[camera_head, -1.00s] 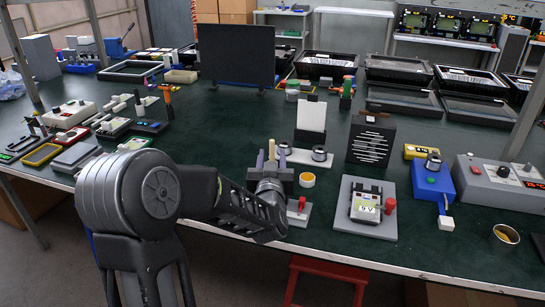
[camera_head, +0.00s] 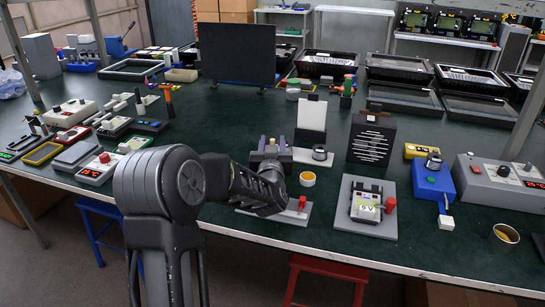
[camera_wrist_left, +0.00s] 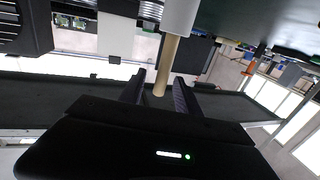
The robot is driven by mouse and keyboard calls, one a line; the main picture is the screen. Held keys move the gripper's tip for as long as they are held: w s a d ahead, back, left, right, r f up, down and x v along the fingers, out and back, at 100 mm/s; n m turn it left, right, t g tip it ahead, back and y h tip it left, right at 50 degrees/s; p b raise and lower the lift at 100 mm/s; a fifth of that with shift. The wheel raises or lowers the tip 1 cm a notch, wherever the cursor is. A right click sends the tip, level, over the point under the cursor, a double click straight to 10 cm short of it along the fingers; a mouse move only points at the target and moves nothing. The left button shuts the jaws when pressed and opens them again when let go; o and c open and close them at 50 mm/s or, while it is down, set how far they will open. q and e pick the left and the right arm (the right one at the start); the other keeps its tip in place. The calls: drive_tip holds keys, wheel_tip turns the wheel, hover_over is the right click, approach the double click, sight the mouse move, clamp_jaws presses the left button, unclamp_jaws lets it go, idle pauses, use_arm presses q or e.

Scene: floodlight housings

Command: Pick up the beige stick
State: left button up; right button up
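The beige stick (camera_wrist_left: 168,62) shows in the left wrist view, running from a white part at the top edge down between my left gripper's fingers. My left gripper (camera_wrist_left: 157,88) is open, with a dark finger on each side of the stick and a visible gap on the left. In the head view my left gripper (camera_head: 272,146) is over the middle front of the green table, and the stick is mostly hidden by it. I cannot tell whether either finger touches the stick. My right gripper is not in view.
A grey plate with a red knob (camera_head: 302,203) lies just in front of the gripper. An orange-topped cup (camera_head: 307,179) and a board with a meter (camera_head: 366,206) are to its right. A white panel (camera_head: 311,116) stands behind. A black vented box (camera_head: 371,139) stands further right.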

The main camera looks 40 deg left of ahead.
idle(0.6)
use_arm(q)
clamp_jaws()
idle(0.4)
